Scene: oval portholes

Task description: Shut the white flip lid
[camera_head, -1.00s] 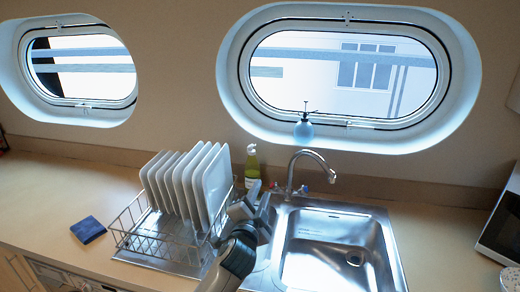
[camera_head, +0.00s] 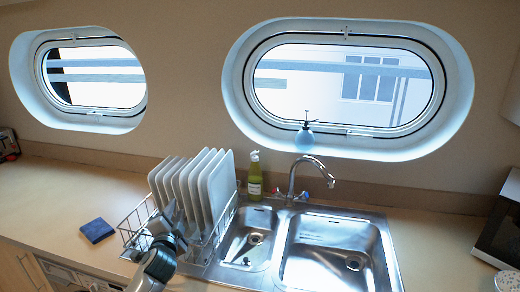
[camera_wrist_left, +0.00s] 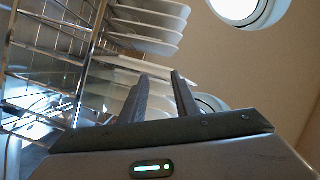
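I cannot make out a white flip lid for certain in any view. A green bottle (camera_head: 254,175) with a pale top stands upright behind the sink, right of the plates; the state of its top is too small to tell. My left gripper (camera_head: 170,212) is in front of the dish rack, left of the bottle and apart from it. In the left wrist view its two dark fingers (camera_wrist_left: 159,80) are apart with nothing between them, and plates and rack wires show beyond. My right gripper is not in view.
A wire dish rack (camera_head: 133,218) holds several white plates (camera_head: 220,185). Right of it is a steel sink (camera_head: 325,232) with a tap (camera_head: 292,178). A blue cloth (camera_head: 97,230) lies on the counter at the left. A blue spray bottle (camera_head: 304,138) stands at the right porthole.

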